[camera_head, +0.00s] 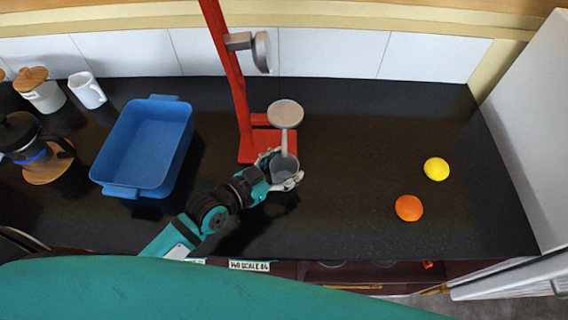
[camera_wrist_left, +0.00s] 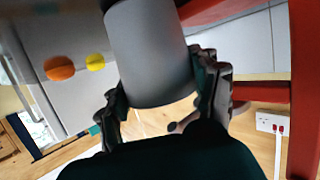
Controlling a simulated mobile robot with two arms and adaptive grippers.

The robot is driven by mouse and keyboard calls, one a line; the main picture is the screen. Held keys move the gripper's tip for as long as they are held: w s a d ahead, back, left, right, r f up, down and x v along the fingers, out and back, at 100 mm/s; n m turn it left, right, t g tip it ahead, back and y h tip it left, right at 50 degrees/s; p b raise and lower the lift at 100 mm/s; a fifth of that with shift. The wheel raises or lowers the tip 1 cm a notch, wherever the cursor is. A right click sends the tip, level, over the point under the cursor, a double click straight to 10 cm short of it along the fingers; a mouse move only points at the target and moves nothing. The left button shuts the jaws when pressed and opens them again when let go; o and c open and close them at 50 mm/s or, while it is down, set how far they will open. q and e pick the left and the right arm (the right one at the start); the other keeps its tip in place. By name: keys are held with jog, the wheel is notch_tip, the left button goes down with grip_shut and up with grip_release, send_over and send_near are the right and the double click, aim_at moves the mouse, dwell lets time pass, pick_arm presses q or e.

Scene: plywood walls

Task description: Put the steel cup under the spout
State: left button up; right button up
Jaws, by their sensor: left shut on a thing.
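The grey steel cup (camera_head: 287,171) stands upright in my left gripper (camera_head: 281,169), in front of the red stand's foot. The left gripper's fingers are shut around the cup's sides. In the left wrist view the cup (camera_wrist_left: 150,50) fills the space between the two fingers (camera_wrist_left: 163,92). A grey round piece (camera_head: 285,113) with a thin spout tube (camera_head: 284,143) is on the red stand (camera_head: 228,75). In the head view the tube's lower end overlaps the cup's mouth; the height gap cannot be told. My right gripper is not in view.
A blue tub (camera_head: 146,150) stands left of the stand. A coffee press (camera_head: 25,140), a white mug (camera_head: 88,91) and a lidded jar (camera_head: 42,92) are further left.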

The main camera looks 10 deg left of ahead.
pick_arm(q)
jog(key=o, duration=1.2)
jog(key=shift+f, duration=0.1)
jog(key=shift+o, duration=0.2)
jog(key=shift+r, duration=0.2)
jog(key=shift+s+a, duration=0.2)
jog(key=shift+s, duration=0.1)
jog(key=b+v, duration=0.2)
jog(key=v, duration=0.9)
jog(key=shift+r, duration=0.15)
